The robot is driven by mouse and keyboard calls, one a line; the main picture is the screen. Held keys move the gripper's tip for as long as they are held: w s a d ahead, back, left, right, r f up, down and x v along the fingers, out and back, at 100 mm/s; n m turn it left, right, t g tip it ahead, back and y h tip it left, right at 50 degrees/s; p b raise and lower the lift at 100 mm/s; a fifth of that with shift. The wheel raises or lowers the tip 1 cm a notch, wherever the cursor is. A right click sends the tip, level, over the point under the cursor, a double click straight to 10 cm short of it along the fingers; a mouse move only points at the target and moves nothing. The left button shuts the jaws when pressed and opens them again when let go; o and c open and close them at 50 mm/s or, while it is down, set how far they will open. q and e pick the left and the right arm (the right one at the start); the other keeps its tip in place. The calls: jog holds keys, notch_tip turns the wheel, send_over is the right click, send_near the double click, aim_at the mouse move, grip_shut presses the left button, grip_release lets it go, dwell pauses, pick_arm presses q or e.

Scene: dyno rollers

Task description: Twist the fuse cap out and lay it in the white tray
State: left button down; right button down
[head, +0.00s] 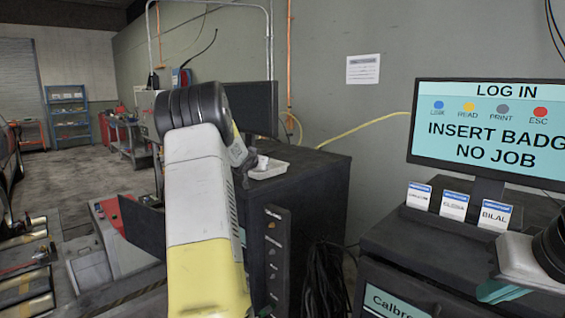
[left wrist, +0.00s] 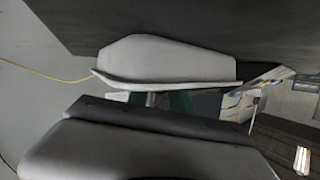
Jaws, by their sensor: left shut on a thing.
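The white tray (head: 268,170) sits on top of the dark cabinet, just right of my left arm in the head view. A dark panel (head: 277,250) with several small round fittings stands on the cabinet's near side. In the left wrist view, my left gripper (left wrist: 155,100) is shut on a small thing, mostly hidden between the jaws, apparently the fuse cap. My right gripper (head: 503,291) is at the lower right, partly out of frame; its jaw opening is not clear.
The dark cabinet (head: 310,185) stands beside hanging black cables (head: 323,280). A monitor (head: 490,133) and badge cards (head: 453,205) stand on the right-hand desk. A red and grey machine (head: 115,235) and rollers (head: 25,285) lie to the left.

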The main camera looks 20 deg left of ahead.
pick_arm(q)
jog(key=c, duration=1.1)
grip_release()
jog(key=v, duration=0.7)
jog(key=shift+s+d+r, duration=0.1)
jog(key=shift+s+r, duration=0.1)
jog(key=shift+s, duration=0.15)
